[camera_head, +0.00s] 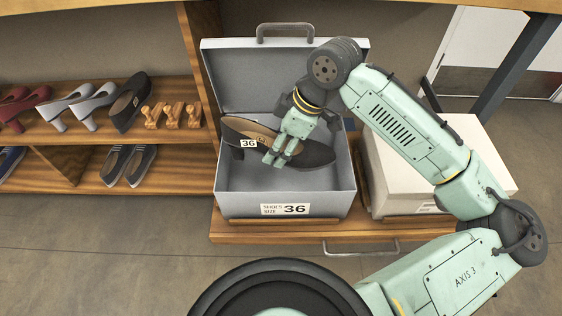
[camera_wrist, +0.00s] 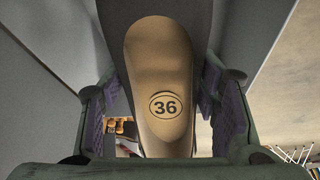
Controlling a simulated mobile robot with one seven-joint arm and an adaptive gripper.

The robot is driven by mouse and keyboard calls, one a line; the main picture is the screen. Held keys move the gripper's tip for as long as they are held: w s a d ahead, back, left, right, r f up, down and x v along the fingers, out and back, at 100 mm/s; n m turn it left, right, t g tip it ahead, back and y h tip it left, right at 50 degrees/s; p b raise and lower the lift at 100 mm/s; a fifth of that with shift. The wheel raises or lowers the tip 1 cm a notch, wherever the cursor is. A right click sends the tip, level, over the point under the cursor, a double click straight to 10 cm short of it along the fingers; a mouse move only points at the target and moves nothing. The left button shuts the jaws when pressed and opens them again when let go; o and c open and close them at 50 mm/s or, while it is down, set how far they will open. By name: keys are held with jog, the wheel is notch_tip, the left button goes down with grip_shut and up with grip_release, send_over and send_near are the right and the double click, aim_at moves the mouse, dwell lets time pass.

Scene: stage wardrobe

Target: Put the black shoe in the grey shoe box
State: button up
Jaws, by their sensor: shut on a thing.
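The black shoe (camera_head: 318,155), a heeled one with a tan insole and a "36" tag, is in my gripper (camera_head: 283,158). It lies sideways within the open mouth of the grey shoe box (camera_head: 285,195), heel toward the left. I cannot tell whether it touches the box floor. In the wrist view the shoe's tan insole (camera_wrist: 165,75) with a printed 36 fills the space between my two fingers (camera_wrist: 165,115). The box is labelled "36" in front, and its hinged lid (camera_head: 250,80) stands open at the back. My arm covers part of the shoe.
A closed white box (camera_head: 405,180) stands right beside the grey box on the same wooden bench (camera_head: 320,229). A wooden shelf at left holds red heels (camera_head: 22,100), lilac heels (camera_head: 85,103), another black shoe (camera_head: 128,103), small wooden pieces (camera_head: 172,115) and striped shoes (camera_head: 128,165).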

notch_tip(320, 180, down, 10)
jog(key=shift+f+b, duration=0.1)
jog(key=shift+b, duration=0.75)
jog(key=w, duration=0.4)
jog(key=shift+f+b, duration=0.3)
jog(key=shift+f, duration=0.25)
jog(key=o, duration=1.5)
jog(key=shift+c, duration=0.2)
jog(key=p+v, duration=0.2)
jog(key=v, duration=1)
jog(key=shift+d, duration=0.1)
